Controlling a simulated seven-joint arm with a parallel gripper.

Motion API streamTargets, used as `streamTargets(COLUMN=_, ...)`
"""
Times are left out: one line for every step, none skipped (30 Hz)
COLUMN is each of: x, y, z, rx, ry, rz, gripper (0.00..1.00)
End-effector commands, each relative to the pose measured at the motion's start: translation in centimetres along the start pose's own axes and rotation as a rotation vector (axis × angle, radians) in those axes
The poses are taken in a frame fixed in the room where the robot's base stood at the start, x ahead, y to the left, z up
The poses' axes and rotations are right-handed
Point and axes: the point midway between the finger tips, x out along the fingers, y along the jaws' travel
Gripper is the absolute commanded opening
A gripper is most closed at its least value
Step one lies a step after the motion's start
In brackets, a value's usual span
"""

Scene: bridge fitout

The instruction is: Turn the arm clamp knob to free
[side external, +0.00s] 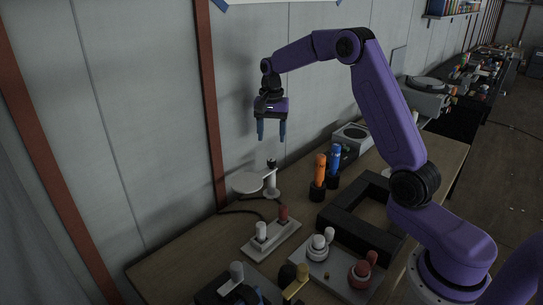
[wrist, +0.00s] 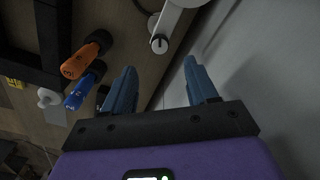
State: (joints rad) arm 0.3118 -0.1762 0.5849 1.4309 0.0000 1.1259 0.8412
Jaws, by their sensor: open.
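A white stand with a round disc (side external: 247,182) on a side arm and a short upright post (side external: 271,186) is on the bench near the wall. A small dark knob (side external: 271,163) tops the post. My gripper (side external: 272,131) is purple with blue fingers, pointing down, open and empty. It hangs above the post, clear of it. Its fingers (wrist: 160,72) also show apart in the wrist view.
An orange-handled tool (side external: 320,167) and a blue-handled tool (side external: 334,160) stand right of the post. A black frame (side external: 335,226) lies further right. The wall (side external: 160,130) is close behind.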

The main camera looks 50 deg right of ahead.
Motion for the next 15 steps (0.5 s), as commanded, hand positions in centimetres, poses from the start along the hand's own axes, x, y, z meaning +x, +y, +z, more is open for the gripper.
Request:
streamTargets(x=1.1, y=0.1, z=0.0, rx=0.001, ry=-0.004, rz=0.005, gripper=0.58)
streamTargets(x=1.6, y=0.1, z=0.0, rx=0.001, ry=-0.003, rz=0.003, gripper=0.58)
streamTargets(x=2.4, y=0.1, z=0.0, rx=0.001, ry=-0.003, rz=0.004, gripper=0.58)
streamTargets(x=3.0, y=0.1, z=0.0, rx=0.001, ry=-0.004, rz=0.004, gripper=0.58)
streamTargets(x=3.5, y=0.1, z=0.0, rx=0.001, ry=-0.003, rz=0.004, gripper=0.58)
streamTargets(x=4.2, y=0.1, z=0.0, rx=0.000, ry=-0.003, rz=0.003, gripper=0.58)
streamTargets(x=4.7, y=0.1, z=0.1, rx=0.000, ry=-0.003, rz=0.003, gripper=0.58)
streamTargets(x=5.1, y=0.1, z=0.1, rx=0.000, ry=-0.003, rz=0.004, gripper=0.58)
streamTargets(x=5.7, y=0.1, z=0.0, rx=0.001, ry=-0.002, rz=0.003, gripper=0.58)
streamTargets(x=6.0, y=0.1, z=0.0, rx=0.001, ry=-0.002, rz=0.002, gripper=0.58)
streamTargets(x=6.4, y=0.1, z=0.0, rx=0.001, ry=-0.002, rz=0.003, gripper=0.58)
streamTargets(x=6.8, y=0.1, z=0.0, rx=0.001, ry=-0.002, rz=0.002, gripper=0.58)
streamTargets(x=7.1, y=0.1, z=0.0, rx=0.001, ry=-0.001, rz=0.001, gripper=0.58)
streamTargets(x=7.3, y=0.1, z=0.0, rx=0.001, ry=-0.001, rz=0.001, gripper=0.58)
streamTargets(x=7.6, y=0.0, z=0.0, rx=0.001, ry=-0.001, rz=0.001, gripper=0.58)
